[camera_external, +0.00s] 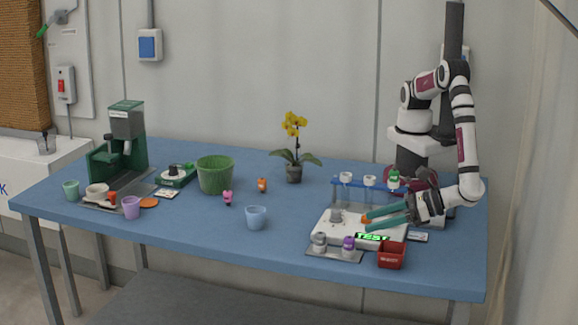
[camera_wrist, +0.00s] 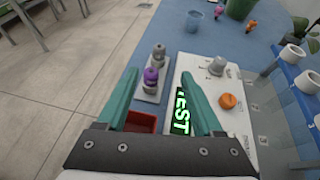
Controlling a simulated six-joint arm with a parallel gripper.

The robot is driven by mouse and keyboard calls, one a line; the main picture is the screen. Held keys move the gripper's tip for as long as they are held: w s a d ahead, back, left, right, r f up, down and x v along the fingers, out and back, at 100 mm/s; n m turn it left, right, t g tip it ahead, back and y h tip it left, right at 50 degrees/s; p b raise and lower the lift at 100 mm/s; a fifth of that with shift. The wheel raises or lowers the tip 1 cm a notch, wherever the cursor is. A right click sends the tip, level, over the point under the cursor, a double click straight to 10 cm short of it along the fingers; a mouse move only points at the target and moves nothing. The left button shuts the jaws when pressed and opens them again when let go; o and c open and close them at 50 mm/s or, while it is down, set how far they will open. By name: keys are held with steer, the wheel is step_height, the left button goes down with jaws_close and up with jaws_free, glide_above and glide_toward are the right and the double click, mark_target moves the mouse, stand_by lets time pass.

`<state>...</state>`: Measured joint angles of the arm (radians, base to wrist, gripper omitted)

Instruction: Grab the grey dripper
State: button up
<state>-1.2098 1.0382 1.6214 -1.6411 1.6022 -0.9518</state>
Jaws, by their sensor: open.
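A small grey bottle-like piece (camera_external: 319,241), which looks like the grey dripper, stands upright on a small grey tray beside a purple-topped one (camera_external: 348,244). In the wrist view the grey piece (camera_wrist: 158,54) lies beyond my fingertips, with the purple-topped one (camera_wrist: 151,79) nearer. Another grey rounded piece (camera_external: 336,216) sits on the white device; it also shows in the wrist view (camera_wrist: 217,66). My gripper (camera_external: 369,221) has green fingers, spread apart and empty, over the white device. In the wrist view my gripper (camera_wrist: 160,74) points towards the two small pieces, touching neither.
The white device (camera_external: 327,228) has a lit "TEST" display and an orange knob (camera_wrist: 228,101). A red box (camera_external: 391,256) stands at the front edge. A blue tube rack (camera_external: 350,184) stands behind. A blue cup (camera_external: 256,217) is further left, with clear table around it.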

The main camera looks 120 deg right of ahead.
steer(key=x, duration=1.4)
steer(key=shift+w+d, duration=0.1)
jaws_close()
